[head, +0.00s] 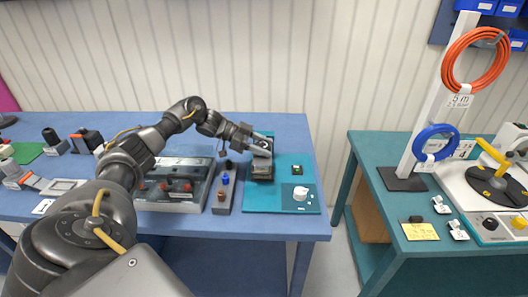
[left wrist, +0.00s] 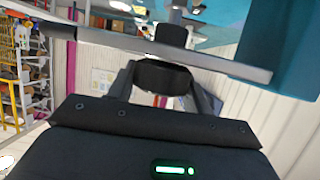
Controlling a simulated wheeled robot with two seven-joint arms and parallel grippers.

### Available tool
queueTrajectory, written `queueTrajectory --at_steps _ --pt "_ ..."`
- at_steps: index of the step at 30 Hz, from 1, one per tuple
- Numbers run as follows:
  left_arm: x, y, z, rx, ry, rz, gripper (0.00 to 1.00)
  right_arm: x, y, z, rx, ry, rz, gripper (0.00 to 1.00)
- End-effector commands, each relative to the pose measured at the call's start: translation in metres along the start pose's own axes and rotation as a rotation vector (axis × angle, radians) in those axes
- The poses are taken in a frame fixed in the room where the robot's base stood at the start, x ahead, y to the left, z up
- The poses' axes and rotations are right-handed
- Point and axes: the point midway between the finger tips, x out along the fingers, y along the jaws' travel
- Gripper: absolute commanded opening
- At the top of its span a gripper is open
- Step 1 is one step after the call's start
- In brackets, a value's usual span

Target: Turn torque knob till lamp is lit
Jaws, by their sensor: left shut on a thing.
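My left gripper (head: 262,148) reaches over a dark device (head: 262,171) on the teal mat (head: 262,202). In the left wrist view, the fingers of my left gripper (left wrist: 165,88) are on both sides of a round black knob (left wrist: 162,76) and shut on it. The knob sits below a grey bar with a black cylinder (left wrist: 172,37). In the head view my gripper hides the knob. I cannot make out a lit lamp on the device. My right gripper is not in view.
On the mat are a white round part (head: 300,193) and a small green block (head: 297,171). A teal table (head: 390,235) with cable reels stands right, across a gap.

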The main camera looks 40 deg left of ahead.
Motion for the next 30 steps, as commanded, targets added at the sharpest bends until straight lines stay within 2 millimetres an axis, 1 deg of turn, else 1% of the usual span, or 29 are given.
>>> queueTrajectory --at_steps 3,14,15,20,27,30 --pt "-0.0008 -0.0014 -0.0005 0.007 0.000 0.003 0.27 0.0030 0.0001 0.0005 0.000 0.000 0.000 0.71" --pt "-0.0011 -0.0016 -0.0014 0.009 0.001 0.005 0.27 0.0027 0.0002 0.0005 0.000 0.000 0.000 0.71" --pt "-0.0011 -0.0016 -0.0015 0.009 0.001 0.004 0.51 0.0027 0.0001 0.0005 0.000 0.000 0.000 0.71" --pt "-0.0008 -0.0011 -0.0011 0.007 0.001 0.006 0.72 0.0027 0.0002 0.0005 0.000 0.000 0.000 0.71" --pt "-0.0005 -0.0005 -0.0006 0.006 0.000 0.008 0.72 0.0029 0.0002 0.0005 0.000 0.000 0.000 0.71" --pt "-0.0038 -0.0010 0.0002 0.007 0.000 0.007 0.72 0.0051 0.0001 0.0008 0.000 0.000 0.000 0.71"
